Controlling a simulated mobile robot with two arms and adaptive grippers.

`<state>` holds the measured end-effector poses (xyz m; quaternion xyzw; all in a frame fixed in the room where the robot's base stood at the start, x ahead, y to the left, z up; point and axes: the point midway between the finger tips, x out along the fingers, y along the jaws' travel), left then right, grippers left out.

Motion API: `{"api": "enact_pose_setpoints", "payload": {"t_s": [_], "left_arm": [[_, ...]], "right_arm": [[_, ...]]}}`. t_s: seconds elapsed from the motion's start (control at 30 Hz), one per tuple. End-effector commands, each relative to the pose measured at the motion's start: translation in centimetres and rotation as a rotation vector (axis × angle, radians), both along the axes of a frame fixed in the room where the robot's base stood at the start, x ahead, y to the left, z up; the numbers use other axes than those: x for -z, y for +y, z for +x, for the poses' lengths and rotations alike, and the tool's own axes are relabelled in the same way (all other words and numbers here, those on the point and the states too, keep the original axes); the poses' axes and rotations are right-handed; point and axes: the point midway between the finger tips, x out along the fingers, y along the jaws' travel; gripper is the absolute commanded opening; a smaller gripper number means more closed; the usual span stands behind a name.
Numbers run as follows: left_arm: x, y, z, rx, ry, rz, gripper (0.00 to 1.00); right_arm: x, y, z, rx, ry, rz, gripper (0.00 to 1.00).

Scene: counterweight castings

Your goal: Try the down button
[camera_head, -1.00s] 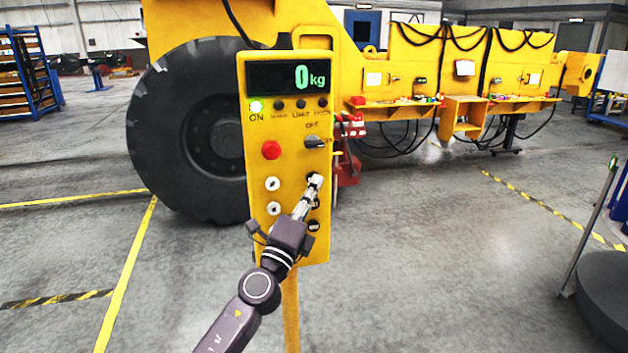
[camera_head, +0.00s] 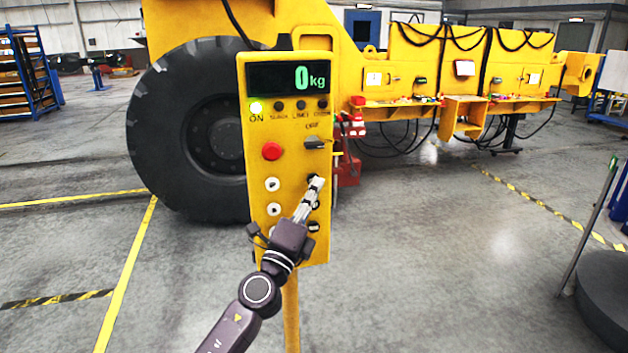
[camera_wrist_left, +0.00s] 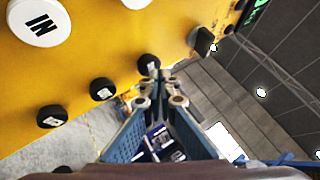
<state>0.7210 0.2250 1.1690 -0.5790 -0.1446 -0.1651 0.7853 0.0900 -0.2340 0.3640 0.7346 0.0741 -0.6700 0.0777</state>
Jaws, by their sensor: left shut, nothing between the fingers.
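The yellow control box (camera_head: 290,125) stands upright in the middle of the head view, with white buttons at lower left and a column of black buttons at lower right. My left gripper (camera_head: 317,183) is shut and empty, its tips at the top black button (camera_head: 312,178); contact cannot be told. The gripper partly covers the middle black button; the bottom black button (camera_head: 313,227) shows beside it. In the left wrist view the fingertips (camera_wrist_left: 160,84) are close to the nearest black button (camera_wrist_left: 149,65). Two more black buttons (camera_wrist_left: 103,89) (camera_wrist_left: 52,116) lie to the left. Their labels are not readable enough to identify down.
A red button (camera_head: 271,151) and a rotary switch (camera_head: 315,142) sit above.

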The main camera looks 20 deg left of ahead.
Motion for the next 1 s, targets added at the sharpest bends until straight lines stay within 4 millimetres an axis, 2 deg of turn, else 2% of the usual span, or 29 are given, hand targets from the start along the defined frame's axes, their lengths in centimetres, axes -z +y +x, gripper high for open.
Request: {"api": "enact_pose_setpoints", "payload": {"t_s": [0.2, 0.53, 1.0], "left_arm": [[0.0, -0.6, -0.8, 0.001, 0.0, 0.0, 0.0], [0.0, -0.8, -1.0, 0.002, 0.0, -0.001, 0.0], [0.0, -3.2, -4.6, 0.001, 0.001, -0.001, 0.0]], "right_arm": [[-0.4, 0.0, 0.0, 0.0, 0.0, 0.0, 0.25], [-0.5, 0.0, 0.0, 0.0, 0.0, 0.0, 0.25], [-1.8, 0.0, 0.0, 0.001, 0.0, 0.0, 0.25]]}}
